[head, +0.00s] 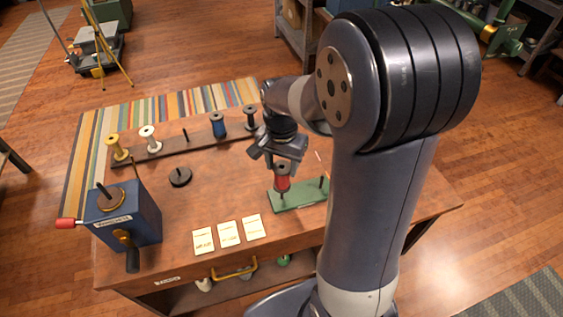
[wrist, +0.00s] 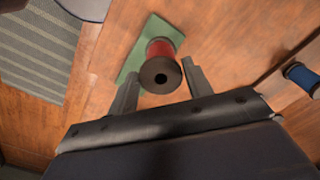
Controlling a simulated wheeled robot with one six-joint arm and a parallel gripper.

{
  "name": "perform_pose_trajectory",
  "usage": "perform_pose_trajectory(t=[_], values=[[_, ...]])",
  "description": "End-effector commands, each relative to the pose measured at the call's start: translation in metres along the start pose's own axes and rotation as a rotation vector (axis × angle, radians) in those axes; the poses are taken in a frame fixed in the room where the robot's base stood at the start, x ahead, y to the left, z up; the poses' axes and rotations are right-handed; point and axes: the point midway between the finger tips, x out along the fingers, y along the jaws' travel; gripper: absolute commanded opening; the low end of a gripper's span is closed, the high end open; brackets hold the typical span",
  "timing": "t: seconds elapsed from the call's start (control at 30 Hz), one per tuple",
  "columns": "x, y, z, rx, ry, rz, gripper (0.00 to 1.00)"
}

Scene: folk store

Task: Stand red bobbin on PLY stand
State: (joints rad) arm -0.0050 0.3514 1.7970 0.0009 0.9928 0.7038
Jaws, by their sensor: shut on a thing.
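The red bobbin (head: 282,181) is upright between the fingers of my gripper (head: 279,157), which is shut on it. It is over the left part of a green two-peg stand (head: 301,196), where a dark peg shows just below it. I cannot tell whether the bobbin touches the peg. The stand's right peg is bare. In the wrist view, the red bobbin (wrist: 160,62) shows its dark top end between the two fingers (wrist: 158,88), with the green stand (wrist: 137,45) behind it. No PLY lettering is readable on the stand.
A wooden rack (head: 190,146) at the back holds yellow, white, blue (head: 218,125) and dark bobbins, plus a bare peg. A blue winder box (head: 130,222) with a crank stands at left. Three cards (head: 229,233) lie in front. A small dark disc with a peg (head: 180,177) sits mid-table.

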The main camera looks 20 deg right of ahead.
Motion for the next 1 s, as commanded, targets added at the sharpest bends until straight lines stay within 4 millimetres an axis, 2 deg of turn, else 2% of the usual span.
perform_pose_trajectory(t=[1.0], values=[[0.043, 0.0, 0.0, 0.0, -0.001, 0.001, 0.37]])
